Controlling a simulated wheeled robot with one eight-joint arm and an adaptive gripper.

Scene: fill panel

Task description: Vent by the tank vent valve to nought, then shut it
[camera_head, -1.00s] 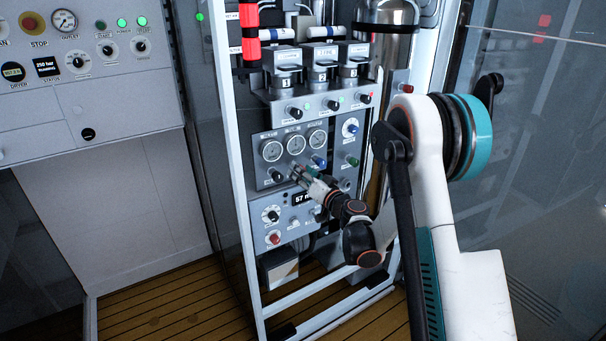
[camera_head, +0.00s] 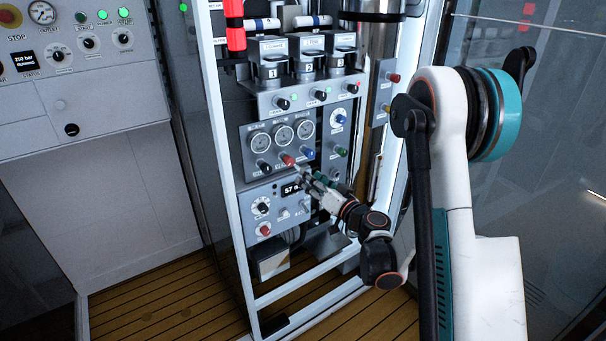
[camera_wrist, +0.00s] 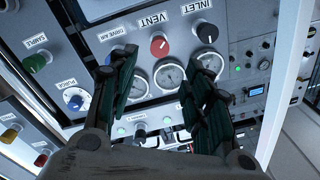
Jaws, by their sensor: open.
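The red knob (camera_head: 288,160) labelled VENT is in the valve row under three round gauges. It also shows in the wrist view (camera_wrist: 158,46), where the picture is upside down, with a pale pointer mark on its face. The blue DRIVE AIR knob (camera_wrist: 118,52) and the black INLET knob (camera_wrist: 207,33) flank it. My gripper (camera_head: 306,176) is just below and right of the red knob, apart from it. In the wrist view its green-padded fingers (camera_wrist: 163,78) are spread wide, with nothing between them. The gauge needles are too small to read.
A display (camera_head: 291,189) starting with 57 sits below the valve row, partly covered by my gripper. The white rack post (camera_head: 229,190) stands left of the panel.

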